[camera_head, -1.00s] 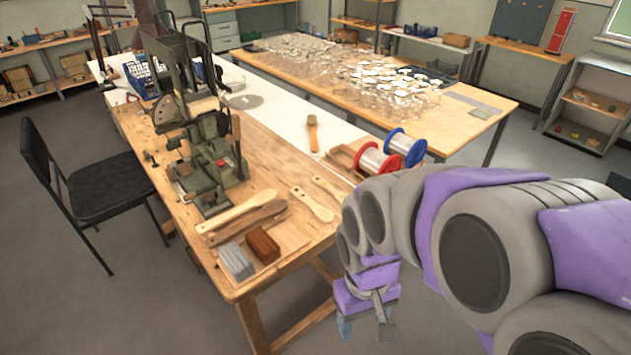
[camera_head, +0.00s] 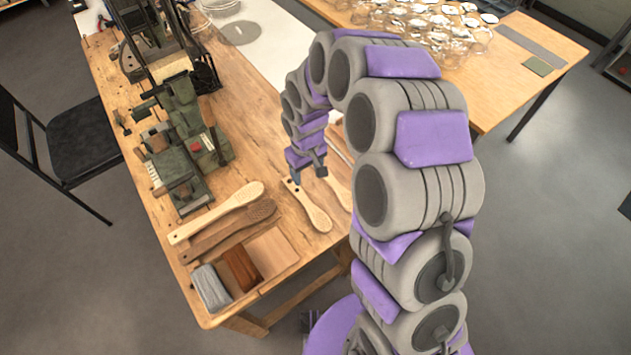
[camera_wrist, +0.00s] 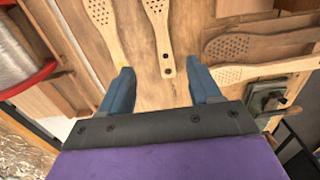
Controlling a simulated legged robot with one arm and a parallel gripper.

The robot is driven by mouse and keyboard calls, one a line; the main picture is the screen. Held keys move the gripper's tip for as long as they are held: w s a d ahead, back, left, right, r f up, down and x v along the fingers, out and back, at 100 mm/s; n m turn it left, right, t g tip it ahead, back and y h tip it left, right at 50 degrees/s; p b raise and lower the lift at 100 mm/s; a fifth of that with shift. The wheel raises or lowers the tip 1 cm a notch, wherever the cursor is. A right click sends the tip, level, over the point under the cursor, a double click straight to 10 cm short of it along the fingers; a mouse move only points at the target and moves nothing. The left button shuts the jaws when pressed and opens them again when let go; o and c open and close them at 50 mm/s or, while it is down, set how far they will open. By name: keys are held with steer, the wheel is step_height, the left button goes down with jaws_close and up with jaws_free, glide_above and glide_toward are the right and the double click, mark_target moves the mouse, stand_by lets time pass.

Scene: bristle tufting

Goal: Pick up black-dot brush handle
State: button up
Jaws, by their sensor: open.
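The black-dot brush handle (camera_wrist: 157,25) is pale wood with two black dots near its narrow end, and its perforated wide end is at the top of the wrist view. In the head view it lies flat on the workbench (camera_head: 220,110), its wide end (camera_head: 316,216) toward the near edge. My gripper (camera_wrist: 162,82) is open and empty, its blue fingers on either side of the line of the narrow end. In the head view my gripper (camera_head: 308,175) is just above that end; the exact height is unclear.
Another pale handle (camera_wrist: 104,28) lies close to the left in the wrist view, beside the left finger. A dark handle (camera_head: 230,231) and a pale handle (camera_head: 216,214) lie farther left in the head view. A red-rimmed spool (camera_wrist: 22,50) and a green machine (camera_head: 184,140) stand nearby.

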steer(key=b, duration=0.2)
glide_above(307, 202)
steer(key=f, duration=1.2)
steer(key=shift+s+d, duration=0.25)
steer(key=shift+a+f, duration=0.35)
steer(key=shift+f, duration=0.05)
steer(key=f, duration=0.1)
steer(key=f+b, duration=0.1)
steer(key=f, duration=0.2)
steer(key=shift+w+a+f, duration=0.15)
steer(key=shift+w+a, duration=0.05)
steer(key=shift+w, duration=0.1)
steer(key=shift+d+f, duration=0.2)
steer(key=shift+f, duration=0.05)
steer(key=shift+d, duration=0.3)
steer(key=shift+a, duration=0.55)
steer(key=c, duration=0.7)
steer(key=shift+d, duration=0.4)
steer(key=c, duration=0.4)
